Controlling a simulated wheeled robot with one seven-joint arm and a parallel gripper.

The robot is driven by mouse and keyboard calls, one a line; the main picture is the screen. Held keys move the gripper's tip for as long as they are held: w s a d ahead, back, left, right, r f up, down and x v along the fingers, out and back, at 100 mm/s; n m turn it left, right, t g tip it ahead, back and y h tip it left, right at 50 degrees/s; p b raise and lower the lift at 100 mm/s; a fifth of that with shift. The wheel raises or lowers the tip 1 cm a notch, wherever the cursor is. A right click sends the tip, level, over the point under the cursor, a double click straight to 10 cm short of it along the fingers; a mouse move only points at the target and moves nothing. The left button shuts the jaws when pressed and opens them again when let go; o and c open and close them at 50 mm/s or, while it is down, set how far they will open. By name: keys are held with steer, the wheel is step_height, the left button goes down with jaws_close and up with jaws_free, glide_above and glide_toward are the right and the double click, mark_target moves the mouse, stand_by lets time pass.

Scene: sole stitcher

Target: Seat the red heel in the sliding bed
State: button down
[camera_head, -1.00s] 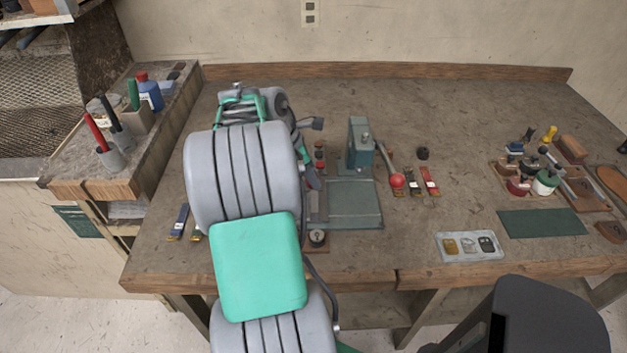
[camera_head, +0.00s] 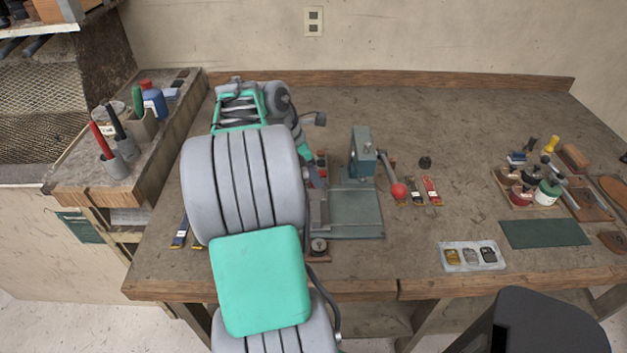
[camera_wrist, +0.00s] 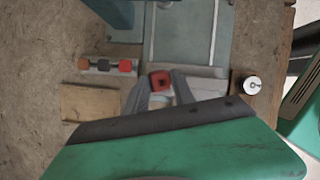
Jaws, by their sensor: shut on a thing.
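The red heel (camera_wrist: 160,80) is a small red block with a dark centre, seen in the wrist view. My gripper (camera_wrist: 162,83) is shut on it, with a grey finger on either side. The heel appears at the near edge of a pale grey bed (camera_wrist: 207,87), which lies across the teal base plate (camera_wrist: 185,42) of the stitcher. I cannot tell whether the heel touches the bed. In the head view the teal stitcher (camera_head: 362,153) stands upright with its red-knobbed lever (camera_head: 398,190) to the right. My arm hides the heel there.
A small rack with red and dark pieces (camera_wrist: 107,65) and a wooden block (camera_wrist: 90,102) lie left of my fingers. A round metal knob (camera_wrist: 252,85) is at the right. A grey tray (camera_head: 471,256) and a green mat (camera_head: 545,233) lie farther right. Bare bench lies between.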

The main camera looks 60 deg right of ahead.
steer(key=s+a+r+m+y+p, duration=0.1)
steer(key=s+a+r+p, duration=0.75)
steer(key=a+r, duration=0.2)
steer(key=shift+m+y, duration=0.4)
steer(key=w+d+f+p, duration=0.1)
steer(key=w+d+f, duration=0.1)
steer(key=d, duration=0.1)
steer(key=w+d+f+p, duration=0.1)
steer(key=w+d+f, duration=0.1)
steer(key=w+d, duration=0.1)
steer(key=w+d+f+p, duration=0.2)
steer(key=w+d, duration=0.1)
steer(key=d, duration=0.2)
steer(key=shift+w+d, duration=0.1)
steer(key=shift+d, duration=0.05)
steer(key=shift+w+d+m, duration=0.15)
steer(key=shift+w+m, duration=0.15)
steer(key=shift+w, duration=0.05)
steer(key=shift+m+g+y, duration=0.3)
steer(key=shift+y, duration=0.1)
step_height(320, 180, down, 3)
steer(key=b, duration=0.5)
steer(key=shift+s+r, duration=0.1)
